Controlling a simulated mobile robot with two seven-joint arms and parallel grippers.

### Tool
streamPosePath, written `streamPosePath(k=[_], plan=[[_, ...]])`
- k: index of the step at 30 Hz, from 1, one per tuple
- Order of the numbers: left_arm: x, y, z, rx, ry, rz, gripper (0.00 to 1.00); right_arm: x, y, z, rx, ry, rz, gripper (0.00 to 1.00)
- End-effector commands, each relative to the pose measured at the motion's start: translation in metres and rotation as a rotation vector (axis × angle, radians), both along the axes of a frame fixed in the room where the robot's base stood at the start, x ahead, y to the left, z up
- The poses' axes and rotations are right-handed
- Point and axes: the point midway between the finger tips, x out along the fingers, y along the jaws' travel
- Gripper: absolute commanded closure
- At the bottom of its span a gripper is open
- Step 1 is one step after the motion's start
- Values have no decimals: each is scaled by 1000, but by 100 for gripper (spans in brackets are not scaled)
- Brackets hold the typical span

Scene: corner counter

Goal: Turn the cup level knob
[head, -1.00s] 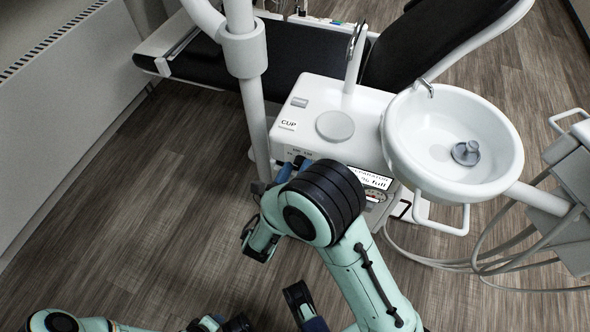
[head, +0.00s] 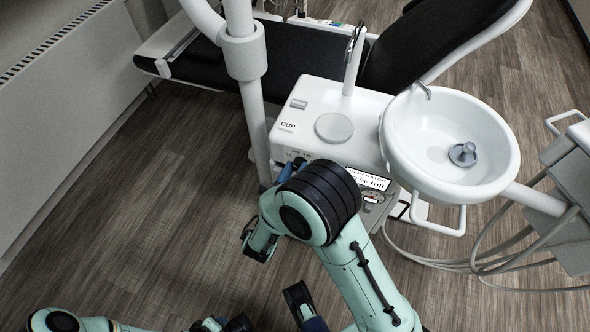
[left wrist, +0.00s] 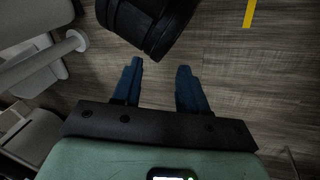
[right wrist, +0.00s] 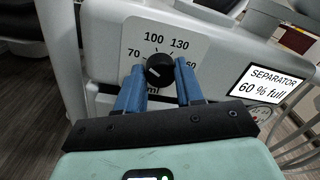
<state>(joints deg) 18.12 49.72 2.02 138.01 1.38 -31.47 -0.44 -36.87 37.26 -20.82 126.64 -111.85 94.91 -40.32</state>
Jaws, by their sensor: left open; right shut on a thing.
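In the head view only a blue part of the right gripper (head: 289,168) shows at the front of the white unit. My left gripper (left wrist: 156,68) is open and empty above the floor.
The white unit (head: 318,95) has a round cup stand (head: 333,128) on top. A white basin (head: 455,145) with a handle is to its right, and a white post (head: 252,120) is close on the left. A screen (right wrist: 268,84) reads "SEPARATOR 60 % full". Floor (head: 120,210) is clear at left.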

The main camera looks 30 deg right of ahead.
Motion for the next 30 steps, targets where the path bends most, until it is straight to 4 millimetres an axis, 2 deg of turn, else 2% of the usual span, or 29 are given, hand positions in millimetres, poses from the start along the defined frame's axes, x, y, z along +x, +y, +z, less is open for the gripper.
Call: streamPosePath(k=[15,30], plan=[[-6,-3,3,-7,15,-7,57,-2,-1,0,318,-370,-2,94],[16,9,-14,22,-42,18,57,-4,-3,-2,628,-731,-1,94]])
